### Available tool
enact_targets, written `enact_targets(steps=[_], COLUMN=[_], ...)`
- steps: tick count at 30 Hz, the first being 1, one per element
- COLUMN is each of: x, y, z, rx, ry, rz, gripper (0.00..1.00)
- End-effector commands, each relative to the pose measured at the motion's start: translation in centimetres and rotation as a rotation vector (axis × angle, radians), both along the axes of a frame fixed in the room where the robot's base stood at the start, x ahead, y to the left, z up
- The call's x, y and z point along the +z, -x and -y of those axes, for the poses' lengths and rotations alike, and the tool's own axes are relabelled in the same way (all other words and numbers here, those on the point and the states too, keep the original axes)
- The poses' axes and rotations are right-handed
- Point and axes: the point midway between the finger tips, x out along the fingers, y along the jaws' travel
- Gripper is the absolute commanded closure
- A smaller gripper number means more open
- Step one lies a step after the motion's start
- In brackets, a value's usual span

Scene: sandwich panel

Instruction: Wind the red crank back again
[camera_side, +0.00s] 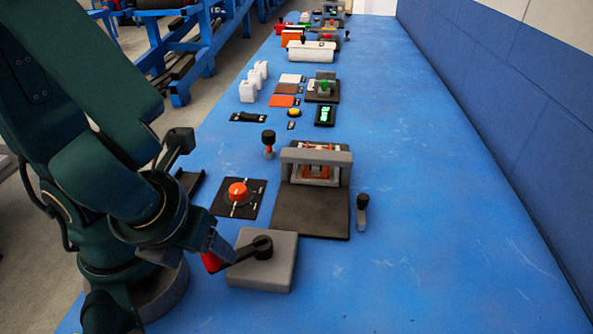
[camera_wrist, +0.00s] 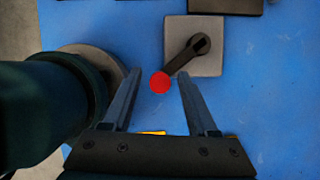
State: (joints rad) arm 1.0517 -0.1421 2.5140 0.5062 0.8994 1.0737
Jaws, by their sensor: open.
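The crank has a grey square base (camera_side: 264,272), a black arm (camera_side: 248,250) and a red knob (camera_side: 211,262). In the side view the arm points left and the knob is partly hidden by my gripper (camera_side: 218,248). In the wrist view the crank arm (camera_wrist: 188,54) runs down and left from its hub to the red knob (camera_wrist: 160,82). The knob lies between the two open fingers of my gripper (camera_wrist: 156,88), with clear gaps on both sides. I cannot tell how far the fingers reach down around it.
A black panel with a red dial (camera_side: 238,190) is behind the crank base, and a grey press-like frame (camera_side: 316,168) stands on a dark plate further back. A small black-topped lever (camera_side: 362,212) stands to the right. The blue table is clear at right.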

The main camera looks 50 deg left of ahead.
Motion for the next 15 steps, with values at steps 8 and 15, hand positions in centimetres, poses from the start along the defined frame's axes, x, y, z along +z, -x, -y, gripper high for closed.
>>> enact_targets(steps=[8,15], x=[4.1,7.7], y=[0.6,0.7], z=[0.7,0.6], rx=[0.002,0.001], ry=[0.011,0.006], rz=[0.005,0.002], gripper=[0.41,0.41])
